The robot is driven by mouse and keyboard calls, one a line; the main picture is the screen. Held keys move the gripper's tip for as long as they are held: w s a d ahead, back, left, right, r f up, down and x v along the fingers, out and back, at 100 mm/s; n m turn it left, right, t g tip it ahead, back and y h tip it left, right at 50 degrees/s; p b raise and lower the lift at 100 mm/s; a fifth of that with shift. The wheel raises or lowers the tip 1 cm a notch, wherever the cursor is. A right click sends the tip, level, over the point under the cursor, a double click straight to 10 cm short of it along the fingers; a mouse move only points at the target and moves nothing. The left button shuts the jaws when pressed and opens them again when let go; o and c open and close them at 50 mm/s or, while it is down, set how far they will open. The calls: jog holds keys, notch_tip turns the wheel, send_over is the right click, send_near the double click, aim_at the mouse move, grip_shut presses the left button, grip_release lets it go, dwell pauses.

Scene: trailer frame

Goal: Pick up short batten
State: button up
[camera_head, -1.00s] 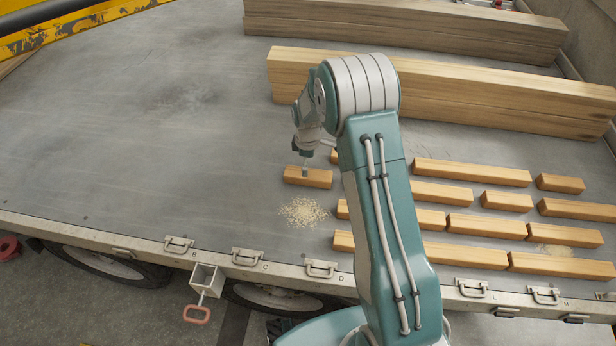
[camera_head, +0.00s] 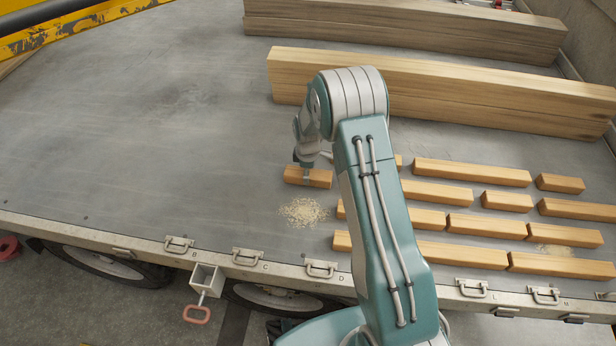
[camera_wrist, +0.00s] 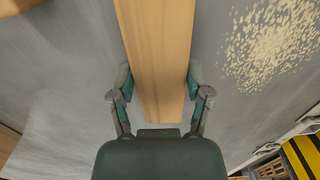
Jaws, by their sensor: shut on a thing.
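A short batten (camera_head: 318,178) of light wood is at the left end of the batten rows on the grey trailer deck. It also shows in the wrist view (camera_wrist: 158,45), running up between the fingers. My gripper (camera_head: 307,176) points down at it, and in the wrist view my gripper (camera_wrist: 160,82) has one finger against each long side of it. The gripper is shut on this batten. I cannot tell whether the batten's underside touches the deck.
Several other battens (camera_head: 470,172) lie in rows to the right, partly hidden behind my arm. Long beams (camera_head: 440,90) are stacked behind. Sawdust (camera_head: 303,212) lies just in front of the batten. The deck (camera_head: 150,140) to the left is clear. Latches (camera_head: 247,257) line the front edge.

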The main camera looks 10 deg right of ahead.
jog(key=shift+r, duration=0.3)
notch_tip(320, 180, up, 2)
jog(key=shift+r, duration=0.25)
jog(key=s+d+r, duration=0.8)
jog(key=s+r, duration=0.2)
jog(key=s, duration=0.1)
jog(key=shift+s+d+f, duration=0.6)
jog(key=shift+s+f, duration=0.2)
jog(key=shift+f, duration=0.7)
jog(key=shift+s+d+f, duration=0.6)
jog(key=shift+s+f, duration=0.15)
jog(key=shift+f, duration=0.75)
jog(key=shift+s+d+f, duration=0.6)
jog(key=shift+s+f, duration=0.2)
jog(key=shift+f, duration=0.7)
